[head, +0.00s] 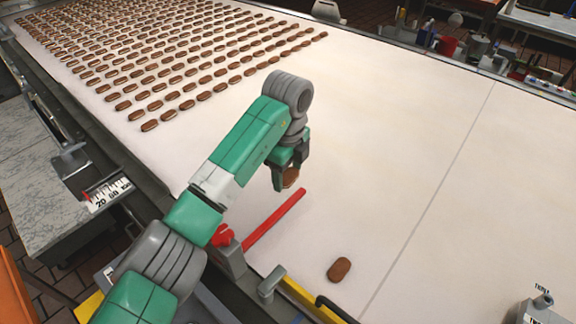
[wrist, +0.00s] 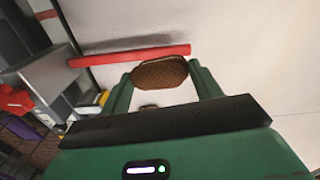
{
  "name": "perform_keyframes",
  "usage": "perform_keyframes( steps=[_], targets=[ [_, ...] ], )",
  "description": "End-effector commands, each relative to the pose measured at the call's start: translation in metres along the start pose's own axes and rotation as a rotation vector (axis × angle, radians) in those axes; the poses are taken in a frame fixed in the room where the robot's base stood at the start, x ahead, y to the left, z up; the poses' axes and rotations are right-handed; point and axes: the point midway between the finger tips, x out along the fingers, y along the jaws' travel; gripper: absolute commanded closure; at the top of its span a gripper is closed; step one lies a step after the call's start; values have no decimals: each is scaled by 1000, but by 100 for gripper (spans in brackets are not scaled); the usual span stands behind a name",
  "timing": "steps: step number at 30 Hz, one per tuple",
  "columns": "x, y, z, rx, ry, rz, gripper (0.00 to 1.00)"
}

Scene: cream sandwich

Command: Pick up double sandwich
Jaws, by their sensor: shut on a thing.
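My gripper (head: 287,180) is shut on a brown, oval sandwich (wrist: 160,72), held between its two green fingers above the pale conveyor belt. In the head view the held sandwich (head: 291,177) shows only in part, with the gripper covering the rest. Another brown sandwich (head: 339,269) lies alone on the belt, to the right of and nearer than my gripper. I cannot tell from these frames whether the held one is a double sandwich.
A red bar (head: 274,220) reaches over the belt close to my gripper; it also shows in the wrist view (wrist: 130,56). Many sandwiches in rows (head: 180,60) cover the belt's far left. The belt (head: 400,130) is clear to the right.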

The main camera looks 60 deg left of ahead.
Motion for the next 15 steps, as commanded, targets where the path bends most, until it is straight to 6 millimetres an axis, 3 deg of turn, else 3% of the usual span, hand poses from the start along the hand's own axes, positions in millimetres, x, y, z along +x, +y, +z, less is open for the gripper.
perform_keyframes(
  steps=[5, 9, 15],
  targets=[
    [-11, 42, -25, 0, -2, -2, 58],
    [-8, 79, -50, 0, 2, 0, 58],
    [-3, 113, -74, -1, 0, -1, 58]
  ],
)
